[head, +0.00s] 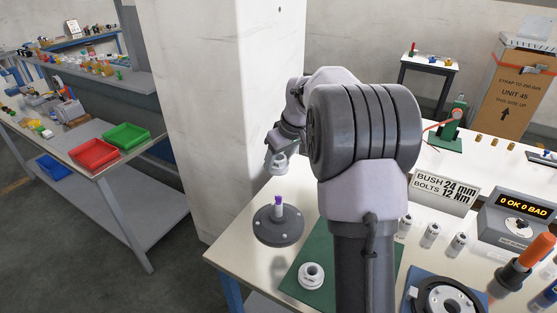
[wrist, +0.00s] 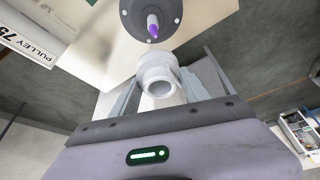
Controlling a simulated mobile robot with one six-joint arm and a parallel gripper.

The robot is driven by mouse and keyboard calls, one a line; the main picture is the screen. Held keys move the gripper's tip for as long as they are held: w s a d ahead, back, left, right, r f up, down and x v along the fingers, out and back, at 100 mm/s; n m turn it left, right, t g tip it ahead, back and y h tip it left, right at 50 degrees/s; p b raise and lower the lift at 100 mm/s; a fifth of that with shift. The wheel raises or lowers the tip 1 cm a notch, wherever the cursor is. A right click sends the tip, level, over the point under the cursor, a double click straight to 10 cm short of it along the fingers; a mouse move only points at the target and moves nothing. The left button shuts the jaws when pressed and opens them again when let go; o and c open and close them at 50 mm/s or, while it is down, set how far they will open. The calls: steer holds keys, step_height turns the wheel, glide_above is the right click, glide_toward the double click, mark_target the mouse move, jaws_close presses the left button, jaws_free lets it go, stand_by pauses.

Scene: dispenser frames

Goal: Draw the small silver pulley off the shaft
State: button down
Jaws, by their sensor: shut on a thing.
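The small silver pulley (wrist: 158,76) is between the fingers of my gripper (wrist: 160,84), which is shut on it. In the head view the pulley (head: 277,163) hangs under my gripper (head: 280,150), above and apart from the shaft. The upright shaft (head: 279,208) has a purple tip and stands bare on a dark round flange (head: 267,234). In the wrist view the purple-tipped shaft (wrist: 152,26) shows beyond the pulley, with a visible gap between them. My own arm covers part of the head view's middle.
Another silver pulley-like part (head: 311,275) lies on a green mat (head: 322,247) right of the flange. A white pillar (head: 225,110) stands close behind my gripper. Several small metal parts, a sign (head: 444,193) and a counter box (head: 518,215) occupy the table's right side.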

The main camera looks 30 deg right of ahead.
step_height(320, 180, up, 9)
steer(key=p, duration=0.7)
stand_by(1.1)
stand_by(0.4)
